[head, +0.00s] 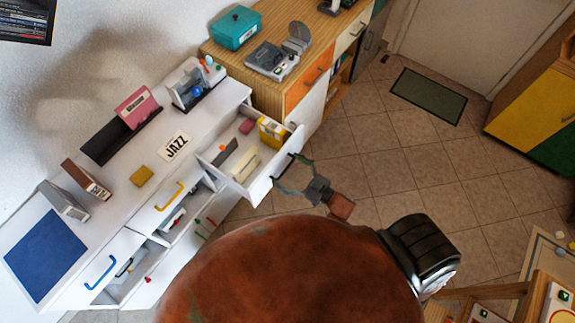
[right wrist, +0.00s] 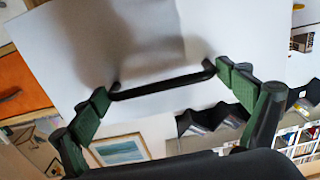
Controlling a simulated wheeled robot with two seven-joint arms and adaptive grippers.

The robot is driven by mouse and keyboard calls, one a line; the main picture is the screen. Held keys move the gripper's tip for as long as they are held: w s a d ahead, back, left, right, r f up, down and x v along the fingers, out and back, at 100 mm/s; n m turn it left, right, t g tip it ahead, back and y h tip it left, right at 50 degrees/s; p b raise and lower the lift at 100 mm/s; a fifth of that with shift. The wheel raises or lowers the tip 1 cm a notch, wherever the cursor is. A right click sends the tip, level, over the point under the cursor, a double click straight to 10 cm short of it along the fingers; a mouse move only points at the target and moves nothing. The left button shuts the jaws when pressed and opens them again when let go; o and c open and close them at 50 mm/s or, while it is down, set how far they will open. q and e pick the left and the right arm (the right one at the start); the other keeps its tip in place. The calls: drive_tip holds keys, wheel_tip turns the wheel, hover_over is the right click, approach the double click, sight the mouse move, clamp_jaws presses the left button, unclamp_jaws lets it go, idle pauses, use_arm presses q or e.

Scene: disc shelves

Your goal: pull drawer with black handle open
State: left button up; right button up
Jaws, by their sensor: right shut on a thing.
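The white drawer (head: 268,180) with the black handle stands pulled out from the white cabinet (head: 218,120). Inside it I see a yellow box, a cream block and a pink item. The black handle (right wrist: 160,86) runs across the white drawer front in the right wrist view. My right gripper (head: 288,175) is at the drawer front, shut on the black handle. Its green fingers (right wrist: 163,86) sit at the two ends of the handle in the right wrist view. My left gripper is not in view.
A wooden cabinet (head: 229,58) with an orange drawer (head: 308,88) stands behind. Tiled floor (head: 400,165) is clear to the right, with a green mat (head: 428,96).

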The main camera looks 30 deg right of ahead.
drive_tip(key=shift+s, duration=0.2)
drive_tip(key=o, duration=1.4)
drive_tip(key=v, duration=1.2)
drive_tip(key=shift+w, duration=0.1)
